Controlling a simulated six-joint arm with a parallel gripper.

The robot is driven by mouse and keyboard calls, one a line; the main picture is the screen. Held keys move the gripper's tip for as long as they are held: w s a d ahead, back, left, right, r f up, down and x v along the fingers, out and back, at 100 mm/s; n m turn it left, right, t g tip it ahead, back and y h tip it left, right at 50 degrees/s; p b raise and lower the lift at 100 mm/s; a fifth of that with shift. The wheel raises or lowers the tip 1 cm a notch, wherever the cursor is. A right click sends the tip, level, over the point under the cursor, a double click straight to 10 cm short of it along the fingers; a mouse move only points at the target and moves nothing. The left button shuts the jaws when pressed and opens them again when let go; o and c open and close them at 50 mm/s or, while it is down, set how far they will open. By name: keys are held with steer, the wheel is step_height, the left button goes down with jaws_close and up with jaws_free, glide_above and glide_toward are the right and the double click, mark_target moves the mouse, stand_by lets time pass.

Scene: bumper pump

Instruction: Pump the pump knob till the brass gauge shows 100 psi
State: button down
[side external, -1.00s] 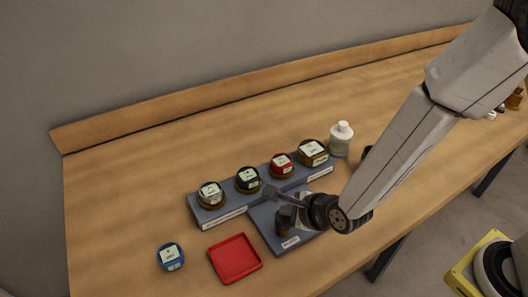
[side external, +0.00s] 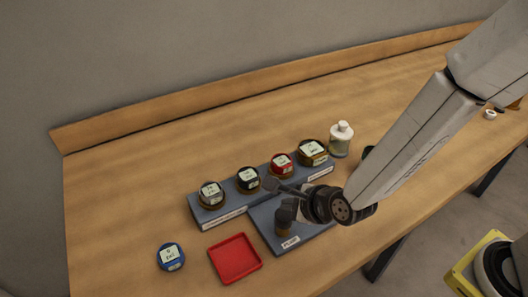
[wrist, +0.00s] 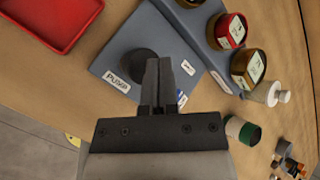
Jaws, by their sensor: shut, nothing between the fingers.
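My gripper (wrist: 164,63) is shut and empty, its two fingers together. In the wrist view its fingertips overlap the right edge of the dark round pump knob (wrist: 138,66); I cannot tell whether they touch it. The knob stands on a blue-grey plate (wrist: 108,48) labelled PUMP. In the side view the gripper is at the pump and partly covers the plate (side external: 263,221). The brass-rimmed gauge (side external: 313,151) appears to be at the right end of the blue-grey gauge stand; it also shows in the wrist view (wrist: 247,69). Its reading is too small to make out.
The gauge stand (side external: 231,215) also holds a red gauge (side external: 281,164) and two dark ones. A red tray (side external: 235,258) and a blue gauge (side external: 170,257) lie left of the pump. A white-capped bottle (side external: 340,140) stands right of the stand. The table behind is clear.

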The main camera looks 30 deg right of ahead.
steer(key=shift+r, duration=2.4)
steer(key=shift+d, duration=0.1)
steer(key=shift+w+d+n, duration=0.1)
steer(key=shift+d+n, duration=0.3)
steer(key=shift+n, duration=0.3)
steer(key=s+d+n+g+h, duration=0.1)
steer(key=s+d+n+g, duration=0.2)
steer(key=d+n, duration=0.7)
steer(key=s+d+n+g, duration=0.3)
steer(key=s+d+n, duration=0.1)
steer(key=d+n, duration=0.6)
steer(key=n, duration=0.3)
steer(key=shift+s+d+f+h, duration=0.15)
steer(key=shift+d+h, duration=0.2)
steer(key=shift+h, duration=0.05)
steer(key=shift+a, duration=0.1)
stand_by(0.4)
step_height(320, 180, up, 4)
steer(key=m+t+y, duration=0.2)
steer(key=m+t, duration=0.4)
steer(key=m, duration=1.9)
glide_above(289, 215)
steer(key=shift+a, duration=0.2)
